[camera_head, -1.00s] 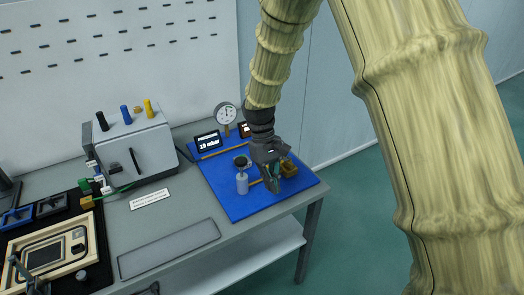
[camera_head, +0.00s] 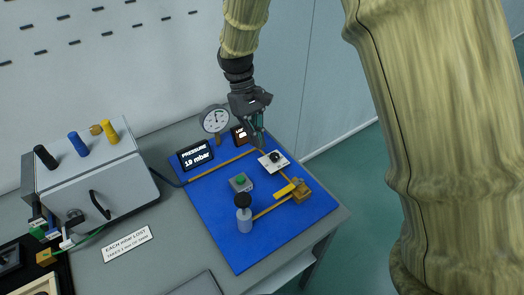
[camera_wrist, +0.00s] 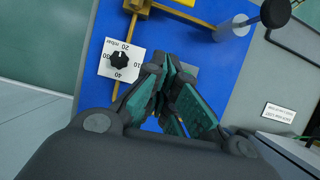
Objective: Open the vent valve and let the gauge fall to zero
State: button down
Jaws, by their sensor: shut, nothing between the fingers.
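A brass valve block (camera_head: 303,191) with a yellow lever (camera_head: 286,189) sits at the right of the blue board (camera_head: 215,210); the lever lies slanted, roughly along the pipe. The round gauge (camera_head: 215,120) stands at the back, its needle too small to read surely. The pressure display (camera_head: 195,155) appears to read 19 mbar. My gripper (camera_head: 259,143) is shut and empty above the back of the board, near the black dial knob (camera_head: 275,157) on its white plate. In the wrist view, my gripper (camera_wrist: 172,72) is beside that knob (camera_wrist: 119,60), apart from it.
A grey cylinder with a black top (camera_head: 243,221) stands upright at the board's front. A green button box (camera_head: 240,182) is mid-board. A grey cabinet (camera_head: 95,180) stands left. The board's front left is clear.

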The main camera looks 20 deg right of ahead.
aim_at(289, 188)
jog(key=x, duration=0.3)
jog(key=p+x, duration=0.1)
jog(key=x, duration=0.2)
jog(key=p+x, duration=0.1)
jog(key=x, duration=0.2)
jog(key=shift+s+f, duration=0.25)
jog(key=shift+s, duration=0.25)
jog(key=s, duration=0.1)
jog(key=s+d, duration=0.1)
jog(key=s, duration=0.1)
jog(key=s+r+p, duration=0.1)
jog(key=shift+s+d, duration=0.2)
jog(key=shift+s, duration=0.1)
jog(key=shift+w+f, duration=0.3)
jog(key=shift+f, duration=0.05)
jog(key=shift+s+r, duration=0.2)
jog(key=shift+s, duration=0.05)
jog(key=shift+w+f, duration=0.1)
jog(key=shift+w, duration=0.05)
